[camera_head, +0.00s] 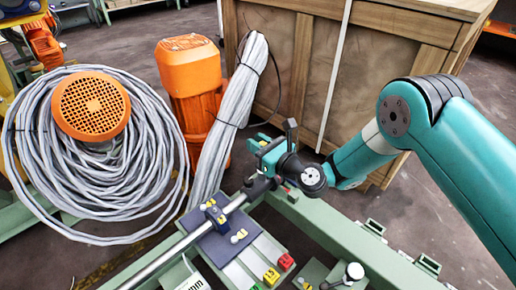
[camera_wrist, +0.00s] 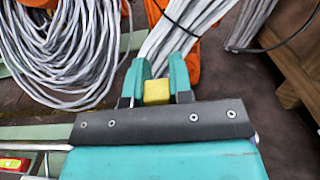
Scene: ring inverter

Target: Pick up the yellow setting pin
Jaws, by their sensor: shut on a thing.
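My gripper (camera_wrist: 158,78) is shut on the yellow setting pin (camera_wrist: 157,92), which shows as a yellow block between the two teal fingers in the wrist view. The rest of the pin is hidden by the fingers and the dark gripper body. In the head view my gripper (camera_head: 262,145) is above the far end of the green bench frame, in front of the wooden crate.
A blue-grey plate (camera_head: 222,246) on the bench carries a dark blue clamp block (camera_head: 215,217) on a steel rail (camera_head: 160,260). Yellow (camera_head: 271,277) and red (camera_head: 286,261) blocks sit nearby. A cable coil (camera_head: 60,190), orange motor (camera_head: 190,75) and wooden crate (camera_head: 300,60) stand behind.

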